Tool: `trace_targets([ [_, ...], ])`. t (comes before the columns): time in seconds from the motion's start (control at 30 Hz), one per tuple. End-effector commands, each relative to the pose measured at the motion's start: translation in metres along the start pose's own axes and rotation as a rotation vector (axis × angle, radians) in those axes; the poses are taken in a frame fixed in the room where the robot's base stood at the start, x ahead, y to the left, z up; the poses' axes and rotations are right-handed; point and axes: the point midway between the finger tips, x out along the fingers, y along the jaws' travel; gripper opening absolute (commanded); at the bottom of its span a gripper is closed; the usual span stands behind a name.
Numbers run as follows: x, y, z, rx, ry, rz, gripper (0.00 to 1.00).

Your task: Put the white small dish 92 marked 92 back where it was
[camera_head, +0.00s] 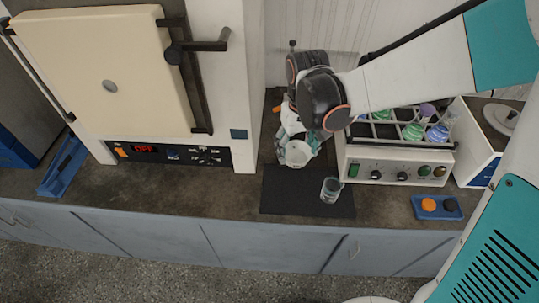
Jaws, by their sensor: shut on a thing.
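A small white dish (298,154) is at my gripper (293,138), above the back part of the black mat (283,197). My gripper is shut on the dish and partly covers it. The dish is tilted, with its open side partly toward the camera. Its mark cannot be read at this size. I cannot tell whether the dish touches the surface below.
A glass beaker (331,189) stands on the mat's right part. A shaker with a rack of colored tubes (396,165) is close on the right. A furnace (172,154) showing OFF stands left. A blue tray (437,207) lies at the front right. The front-left counter is clear.

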Motion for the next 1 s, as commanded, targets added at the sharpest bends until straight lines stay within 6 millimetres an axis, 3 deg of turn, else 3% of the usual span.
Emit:
trace_targets([
  [0.17,0.025,0.004,0.001,0.006,0.000,0.000,0.43],
  [0.7,0.135,0.003,0.001,0.005,0.000,0.000,0.43],
  [1.0,0.158,0.003,0.001,0.005,0.000,0.000,0.43],
])
